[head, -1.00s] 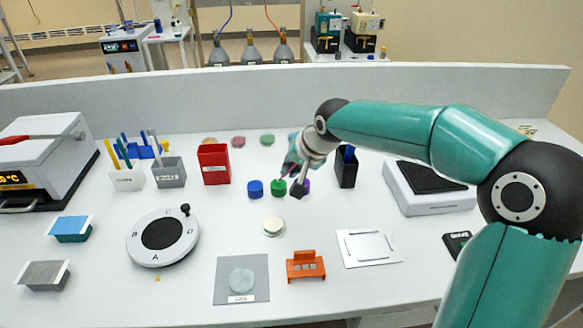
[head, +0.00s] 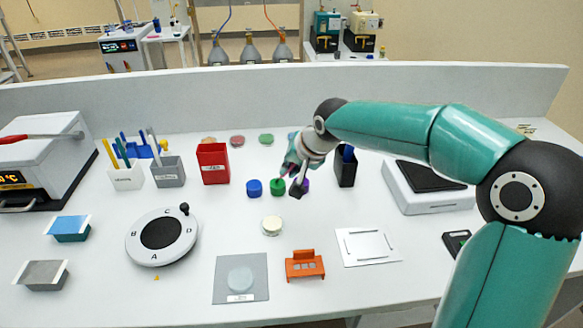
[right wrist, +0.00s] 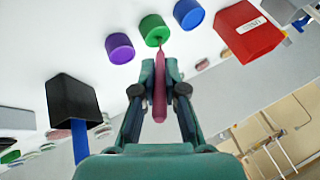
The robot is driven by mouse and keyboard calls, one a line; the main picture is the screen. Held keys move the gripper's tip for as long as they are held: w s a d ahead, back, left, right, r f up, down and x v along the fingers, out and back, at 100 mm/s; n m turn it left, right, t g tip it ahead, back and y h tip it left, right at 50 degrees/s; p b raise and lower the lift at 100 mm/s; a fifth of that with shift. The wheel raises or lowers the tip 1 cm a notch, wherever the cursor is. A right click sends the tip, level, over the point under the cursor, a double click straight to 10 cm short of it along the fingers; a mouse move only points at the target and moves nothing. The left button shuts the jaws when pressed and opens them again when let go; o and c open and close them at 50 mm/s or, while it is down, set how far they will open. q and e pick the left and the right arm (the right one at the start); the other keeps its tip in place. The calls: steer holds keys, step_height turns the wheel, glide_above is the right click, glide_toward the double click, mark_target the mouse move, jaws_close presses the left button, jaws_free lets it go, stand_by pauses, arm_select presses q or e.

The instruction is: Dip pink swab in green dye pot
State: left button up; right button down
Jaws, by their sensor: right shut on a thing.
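The green dye pot (head: 278,187) stands on the bench between the blue pot (head: 254,188) and the purple pot (head: 305,186), which is partly hidden by my right gripper (head: 294,185). In the right wrist view my right gripper (right wrist: 160,88) is shut on the pink swab (right wrist: 160,82). The swab's thin tip reaches the near edge of the green pot (right wrist: 154,29) in that view. I cannot tell whether it is inside the pot or just over it. My left gripper is not in view.
A red holder (head: 213,164) stands left of the pots, and a black holder (head: 345,167) stands right of the gripper. A cream round pot (head: 272,225) is in front. Flat coloured discs (head: 266,139) lie behind.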

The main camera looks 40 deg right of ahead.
steer(key=shift+r+p, duration=2.3)
steer(key=shift+r, duration=1.1)
